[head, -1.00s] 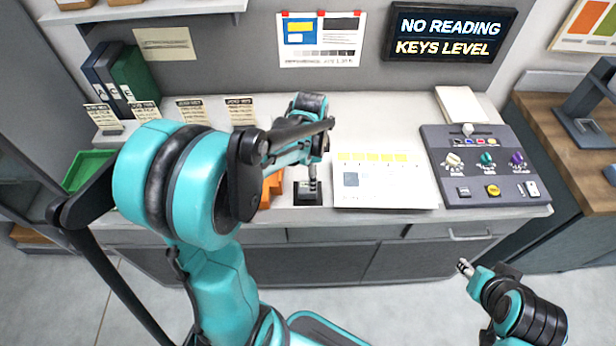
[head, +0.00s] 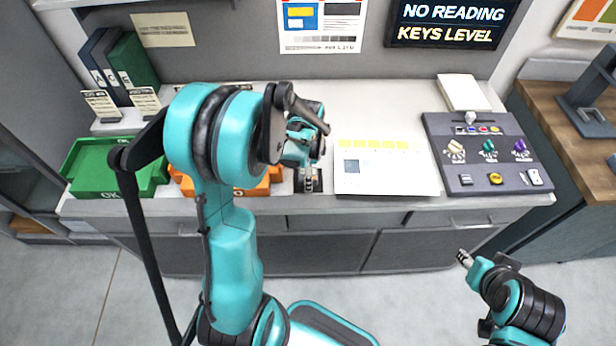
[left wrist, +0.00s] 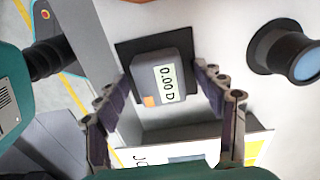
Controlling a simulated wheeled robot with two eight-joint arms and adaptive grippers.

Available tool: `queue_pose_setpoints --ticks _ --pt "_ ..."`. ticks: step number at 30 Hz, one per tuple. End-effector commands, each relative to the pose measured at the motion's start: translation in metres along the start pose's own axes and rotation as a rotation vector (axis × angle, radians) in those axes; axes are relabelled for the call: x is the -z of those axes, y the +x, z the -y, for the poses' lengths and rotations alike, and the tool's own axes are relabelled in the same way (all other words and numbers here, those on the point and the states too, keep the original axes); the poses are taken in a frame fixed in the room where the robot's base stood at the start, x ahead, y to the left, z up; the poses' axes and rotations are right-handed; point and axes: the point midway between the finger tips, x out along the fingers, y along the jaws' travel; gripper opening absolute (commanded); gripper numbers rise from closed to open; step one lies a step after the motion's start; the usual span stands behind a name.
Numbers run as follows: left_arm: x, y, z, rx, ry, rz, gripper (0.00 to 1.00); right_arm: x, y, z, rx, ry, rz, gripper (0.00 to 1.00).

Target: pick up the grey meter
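The grey meter (left wrist: 152,85) shows in the left wrist view as a small grey block with a display reading "0.00 D" and an orange patch. It is over a black square pad (left wrist: 125,62). My left gripper (left wrist: 163,76) is open, with one finger on each side of the meter; contact is not visible. In the head view my left gripper (head: 308,178) is low over the front edge of the counter, and the arm and gripper mostly hide the meter. My right gripper (head: 464,258) hangs empty in front of the counter; its finger opening is too small to tell.
A printed sheet (head: 385,180) lies just right of the left gripper, then a grey control panel (head: 480,185) with knobs. Orange trays (head: 265,188) and a green tray (head: 105,178) stand left. A screen (head: 450,28) reads "NO READING KEYS LEVEL". A blue-lensed cylinder (left wrist: 295,50) is beside the meter.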

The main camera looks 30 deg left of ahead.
Motion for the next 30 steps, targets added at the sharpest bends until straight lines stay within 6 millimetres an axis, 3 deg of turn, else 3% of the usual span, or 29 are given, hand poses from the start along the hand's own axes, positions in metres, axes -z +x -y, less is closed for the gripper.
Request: queue_pose_setpoints --ticks 1,6,19,26,30 --pt "0.0 0.0 0.0 0.0 0.0 0.0 0.58 0.0 0.0 0.0 0.0 0.0 0.0 0.4" --pt "0.0 0.0 0.0 0.0 0.0 0.0 0.14 0.0 0.0 0.0 0.0 0.0 0.0 0.4" --pt "0.0 -0.008 0.0 0.0 0.0 0.0 0.13 0.002 -0.003 0.0 0.0 0.0 0.0 0.4" --pt "0.0 -0.045 -0.001 0.0 0.0 0.0 0.13 0.01 -0.014 0.0 0.0 0.0 0.0 0.4" --pt "0.028 -0.062 -0.017 0.0 0.007 0.0 0.13 0.013 -0.019 0.0 0.0 0.0 0.0 0.4"
